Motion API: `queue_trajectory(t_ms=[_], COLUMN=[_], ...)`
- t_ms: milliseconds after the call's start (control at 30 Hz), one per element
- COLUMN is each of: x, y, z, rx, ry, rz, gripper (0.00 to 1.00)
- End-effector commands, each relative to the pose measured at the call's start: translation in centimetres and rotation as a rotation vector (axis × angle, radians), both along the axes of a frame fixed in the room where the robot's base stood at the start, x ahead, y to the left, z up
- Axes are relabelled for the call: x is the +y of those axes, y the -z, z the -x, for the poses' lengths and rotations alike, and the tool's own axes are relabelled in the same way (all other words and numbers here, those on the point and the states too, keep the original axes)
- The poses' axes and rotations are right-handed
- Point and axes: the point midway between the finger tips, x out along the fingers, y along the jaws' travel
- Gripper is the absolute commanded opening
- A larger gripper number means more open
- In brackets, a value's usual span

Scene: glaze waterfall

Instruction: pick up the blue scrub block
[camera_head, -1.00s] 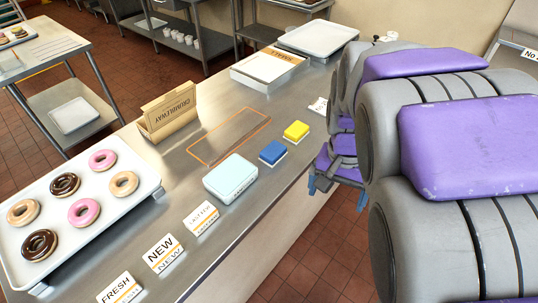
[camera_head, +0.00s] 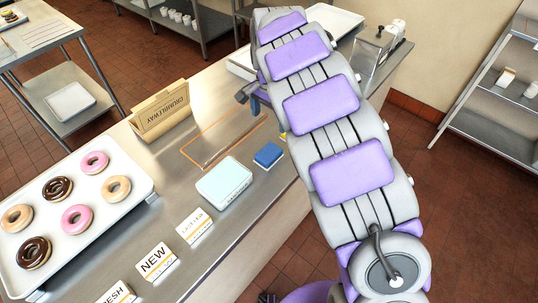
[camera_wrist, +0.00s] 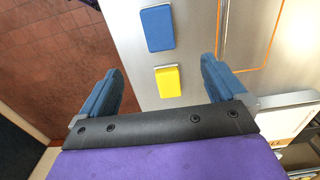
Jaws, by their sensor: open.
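The blue scrub block (camera_head: 268,155) lies on the steel counter (camera_head: 205,130), just right of a pale blue box (camera_head: 224,182). In the wrist view the blue block (camera_wrist: 157,28) is at the top middle, ahead of my gripper (camera_wrist: 160,82) and apart from it. My gripper is open and empty, its two blue fingers wide apart. A yellow block (camera_wrist: 168,81) lies on the counter between the fingers as seen in the wrist view. In the head view my arm hides most of the yellow block and part of my gripper (camera_head: 248,98).
A tray of donuts (camera_head: 100,222) sits at the left, with standing label cards (camera_head: 156,262) along the front edge. A brown folded carton (camera_head: 160,112) stands behind an orange outlined rectangle (camera_head: 222,140). A white tray (camera_head: 335,20) is at the far end.

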Motion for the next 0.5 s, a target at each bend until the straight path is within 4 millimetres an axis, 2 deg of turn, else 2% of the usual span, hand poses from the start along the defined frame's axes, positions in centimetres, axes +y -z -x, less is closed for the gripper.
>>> queue_trajectory(t_ms=[500], x=[0.2], y=[10.0], z=[0.1], rx=[0.006], ry=[-0.001], rz=[0.006], gripper=[0.98])
